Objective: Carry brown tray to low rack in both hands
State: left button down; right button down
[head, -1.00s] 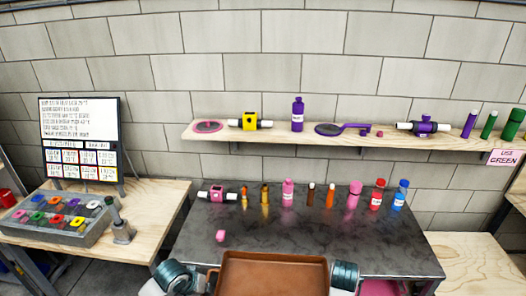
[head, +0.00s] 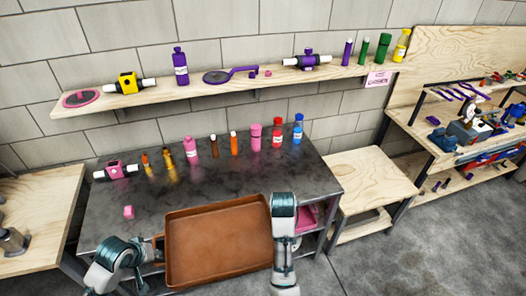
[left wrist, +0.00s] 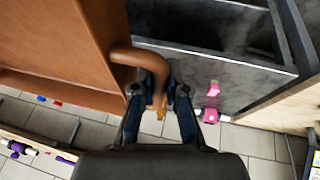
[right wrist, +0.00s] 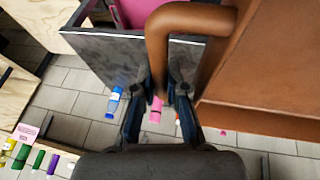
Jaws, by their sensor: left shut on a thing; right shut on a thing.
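The brown tray (head: 218,243) is in front of the dark table in the head view, slightly tilted in the picture, with its empty inside showing. My left gripper (head: 152,250) is shut on its left handle. In the left wrist view that brown handle (left wrist: 125,57) curves down between the fingers. My right gripper (head: 275,232) is at the tray's right side. In the right wrist view it is shut on the other handle (right wrist: 160,30). I cannot tell for sure which piece of furniture is the low rack; a low wooden bench (head: 368,178) with a lower shelf stands right of the dark table.
The dark table (head: 105,200) holds several bottles and a pink block (head: 128,212). A wall shelf (head: 215,90) with bottles and tools hangs above. A cluttered wooden workbench (head: 415,125) is at the far right. The grey floor (head: 420,250) at the lower right is clear.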

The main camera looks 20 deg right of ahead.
aim_at(373, 176)
jog(key=i+l, duration=0.1)
jog(key=l, duration=0.45)
jog(key=i+l+z, duration=0.15)
jog(key=l, duration=0.4)
jog(key=i+l, duration=0.1)
jog(key=l, duration=0.4)
jog(key=i+l+z, duration=0.15)
jog(key=l, duration=0.4)
jog(key=i+l, duration=0.15)
jog(key=l, duration=0.35)
jog(key=i+l+z, duration=0.15)
jog(key=l, duration=0.4)
jog(key=i+l, duration=0.2)
jog(key=l, duration=0.25)
jog(key=i+l+z, duration=0.15)
jog(key=l, duration=0.35)
